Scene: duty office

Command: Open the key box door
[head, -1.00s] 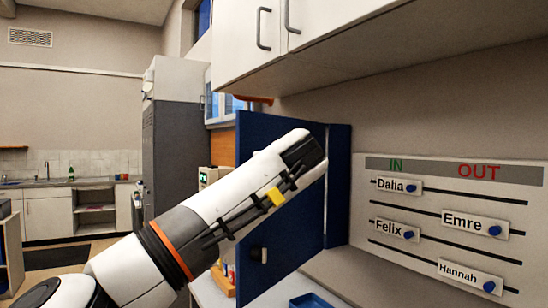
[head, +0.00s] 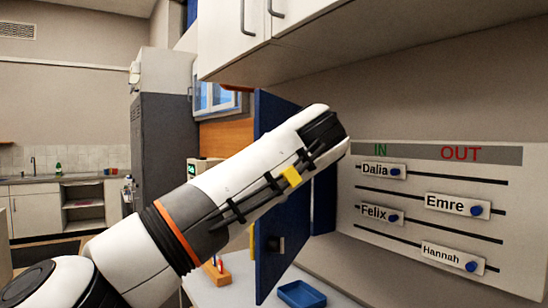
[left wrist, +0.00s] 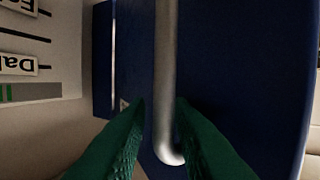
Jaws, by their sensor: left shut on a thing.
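The blue key box door (head: 272,250) stands out from the wall in the head view, partly behind my left arm. A narrow blue part (head: 325,200) of the key box shows to its right. In the left wrist view the door (left wrist: 240,60) fills much of the picture, with a silver bar handle (left wrist: 167,60) running down it. My left gripper (left wrist: 160,115) has its green fingers on both sides of the handle near its bent end, shut on it. In the head view these fingertips are hidden. My right gripper is not in view.
A white IN/OUT board (head: 440,230) with name tags is on the wall to the right. White wall cupboards (head: 300,40) hang above. A blue tray (head: 302,294) lies on the pale counter below the door. A grey locker (head: 160,130) stands behind.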

